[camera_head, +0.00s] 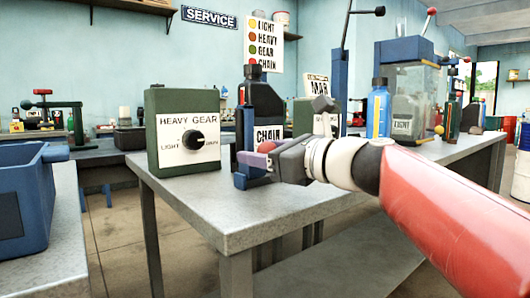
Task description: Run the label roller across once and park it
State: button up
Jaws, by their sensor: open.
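A blue upright fixture (243,138) with a low blue base stands near the front of the grey metal bench. A red ball knob (267,146) shows beside it; this appears to be the label roller's handle, but the roller itself I cannot make out. My gripper and wrist hide part of the fixture's base.
A green selector box (165,165) with a black dial stands left of the fixture. Behind my wrist are a blue bottle (378,108) and a clear blue-framed cabinet (423,92). The grey bench top (208,208) is bare at its front left. A blue bin (32,185) sits at far left.

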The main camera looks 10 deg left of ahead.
jog(key=shift+d, duration=0.15)
jog(key=v, duration=0.7)
jog(key=shift+s+d, duration=0.2)
jog(key=shift+s, duration=0.05)
jog(key=shift+w+r, duration=0.1)
jog(key=shift+w, duration=0.2)
jog(key=w+g+p, duration=0.1)
jog(key=g+y, duration=0.1)
jog(key=g, duration=0.1)
jog(key=w+g+p, duration=0.1)
jog(key=g, duration=0.1)
jog(key=shift+w+d+p, duration=0.3)
jog(key=shift+w+d, duration=0.05)
jog(key=shift+w+d+g+y, duration=0.15)
jog(key=shift+d+g+y, duration=0.05)
jog(key=shift+g+y, duration=0.25)
jog(key=shift+a+g, duration=0.1)
jog(key=shift+g, duration=0.25)
jog(key=a, duration=0.7)
jog(key=shift+w+a, duration=0.2)
